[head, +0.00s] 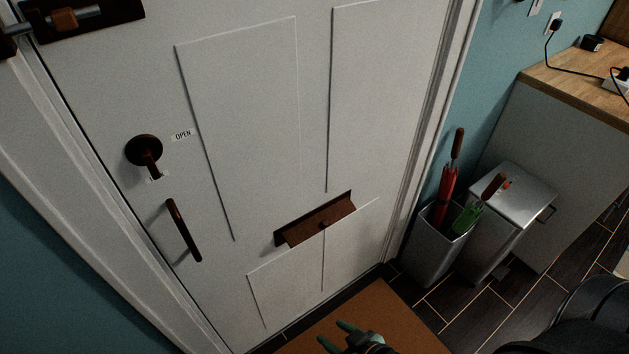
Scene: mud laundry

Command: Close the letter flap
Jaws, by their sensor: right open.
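The letter flap (322,224) is a brown panel with a small dark knob, low on the white door (250,110). It stands out at an angle from its dark backing plate, so it looks open. My right gripper (334,334) is at the bottom edge of the head view, below the flap in the picture and apart from it. Its two green-tipped fingers are spread, with nothing seen between them. Its lower part is cut off by the frame. My left gripper is out of view.
A brown doormat (385,320) lies below the door. An umbrella stand (432,250) with red and green umbrellas and a metal bin (505,210) stand at the right. A door pull (183,230) and a round handle (144,150) stick out at the left.

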